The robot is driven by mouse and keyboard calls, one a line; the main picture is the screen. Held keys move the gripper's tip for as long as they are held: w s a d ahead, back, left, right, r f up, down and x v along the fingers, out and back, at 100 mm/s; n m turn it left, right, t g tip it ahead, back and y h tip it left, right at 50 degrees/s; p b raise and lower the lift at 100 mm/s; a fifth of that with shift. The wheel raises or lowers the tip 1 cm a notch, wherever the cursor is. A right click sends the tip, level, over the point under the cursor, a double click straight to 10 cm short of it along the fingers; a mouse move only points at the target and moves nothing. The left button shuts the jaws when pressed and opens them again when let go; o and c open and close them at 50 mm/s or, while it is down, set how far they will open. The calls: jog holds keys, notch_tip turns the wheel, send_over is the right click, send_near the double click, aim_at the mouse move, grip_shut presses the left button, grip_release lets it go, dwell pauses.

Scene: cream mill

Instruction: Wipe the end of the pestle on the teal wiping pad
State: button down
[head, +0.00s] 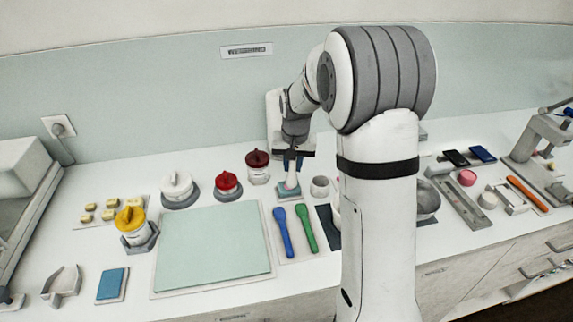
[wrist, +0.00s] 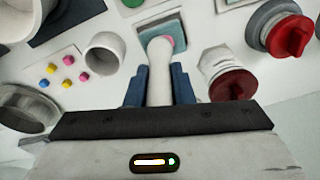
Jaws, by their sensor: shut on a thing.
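My gripper (head: 293,158) has its blue fingers shut on the white pestle (wrist: 159,82), which also shows in the head view (head: 291,179). The pestle points down, and its lower end has a pink smear at its edge. The teal wiping pad (head: 285,188) lies under that end. In the wrist view the pad (wrist: 172,27) is a teal block on a pale base, and the pestle's end overlaps it. I cannot tell whether the end presses on the pad or hovers just above it.
A small white cup (head: 320,186) stands right of the pad. A dark-red-lidded jar (head: 258,168) and a red-knobbed jar (head: 227,186) stand to its left. Blue (head: 283,232) and green (head: 306,228) spatulas lie in front. A large pale green mat (head: 212,247) lies front left.

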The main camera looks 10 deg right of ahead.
jog(key=shift+d, duration=0.25)
jog(key=shift+r, duration=0.1)
jog(key=shift+r+p, duration=1.9)
jog(key=shift+r, duration=1.05)
